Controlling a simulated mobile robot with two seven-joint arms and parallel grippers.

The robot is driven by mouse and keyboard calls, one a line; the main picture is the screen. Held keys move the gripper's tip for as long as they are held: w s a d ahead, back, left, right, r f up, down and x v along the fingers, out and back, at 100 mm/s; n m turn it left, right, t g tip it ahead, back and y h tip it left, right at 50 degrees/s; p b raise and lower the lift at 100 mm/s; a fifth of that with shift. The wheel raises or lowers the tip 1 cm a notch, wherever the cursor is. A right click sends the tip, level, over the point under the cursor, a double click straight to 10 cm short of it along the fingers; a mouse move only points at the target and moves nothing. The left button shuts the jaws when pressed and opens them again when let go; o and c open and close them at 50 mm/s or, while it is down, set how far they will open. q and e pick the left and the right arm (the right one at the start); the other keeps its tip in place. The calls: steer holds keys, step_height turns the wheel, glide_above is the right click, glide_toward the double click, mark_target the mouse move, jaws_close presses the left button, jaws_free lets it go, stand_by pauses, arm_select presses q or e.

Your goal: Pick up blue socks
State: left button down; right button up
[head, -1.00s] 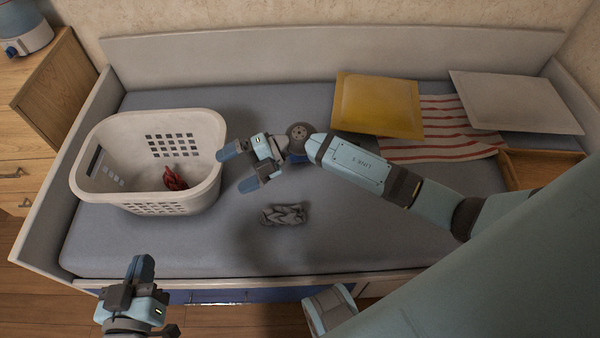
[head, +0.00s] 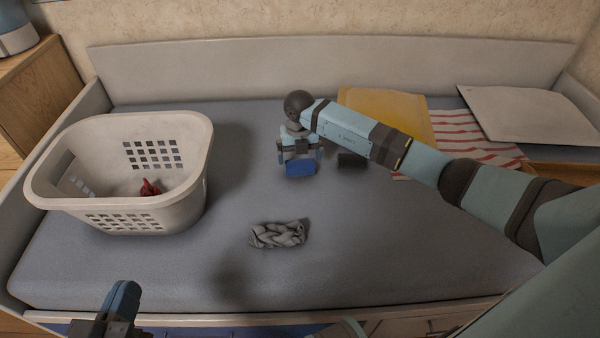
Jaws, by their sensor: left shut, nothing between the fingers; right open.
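The blue socks (head: 300,169) lie as a small bundle on the grey mattress, near the middle of the bed. My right gripper (head: 300,157) points down at them and is open, with its fingers at the left and right of the bundle. Whether the fingers touch the socks cannot be told, and the gripper covers their far part. My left gripper (head: 121,298) is shut and empty at the bottom left, in front of the bed's front edge.
A white laundry basket (head: 190,200) with a red item (head: 150,188) inside stands on the left. A grey braided bundle (head: 278,234) lies nearer me. A dark item (head: 351,160) lies right of the socks.

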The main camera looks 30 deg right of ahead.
mark_target(300, 161)
steer(key=shift+f+b, duration=0.35)
steer(key=shift+f, duration=0.55)
steer(key=f+b, duration=0.1)
steer(key=f, duration=0.1)
steer(key=f+b, duration=0.1)
steer(key=shift+w+d+f, duration=0.2)
steer(key=shift+f, duration=0.2)
steer(key=shift+f+b, duration=0.3)
steer(key=shift+f, duration=0.1)
arm_select(q)
steer(key=f, duration=0.2)
steer(key=f+m, duration=0.1)
steer(key=shift+w+a+g, duration=0.1)
steer(key=shift+w+g, duration=0.2)
arm_select(e)
steer(key=shift+r, duration=0.1)
steer(key=shift+c, duration=0.2)
steer(key=c, duration=0.6)
